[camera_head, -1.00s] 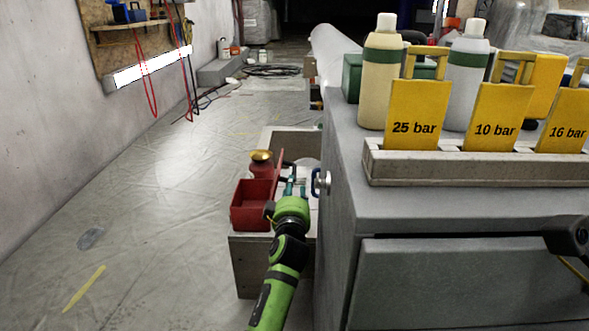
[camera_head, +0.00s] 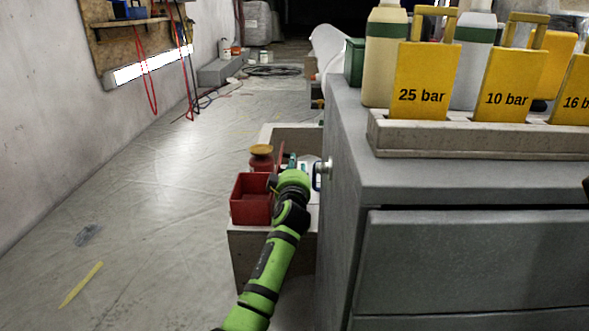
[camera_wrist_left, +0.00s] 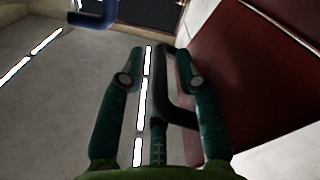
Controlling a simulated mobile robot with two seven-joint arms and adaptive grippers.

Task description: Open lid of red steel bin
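The red steel bin (camera_head: 252,203) stands beside the grey cabinet in the head view, and its top is open. Its red lid (camera_head: 281,151) stands up at the bin's right side, mostly hidden behind my left gripper (camera_head: 291,164). In the left wrist view the dark red lid (camera_wrist_left: 245,85) fills the right side, with a black bar handle (camera_wrist_left: 161,85) on it. My left gripper's (camera_wrist_left: 157,65) fingers are apart on either side of this handle, which lies nearer the right finger. Firm contact cannot be told.
The grey cabinet (camera_head: 450,265) stands close on the right, with a silver knob (camera_head: 326,167) near my left wrist. A red container with a brass-coloured top (camera_head: 261,158) stands behind the bin. The floor (camera_head: 150,220) on the left is mostly clear.

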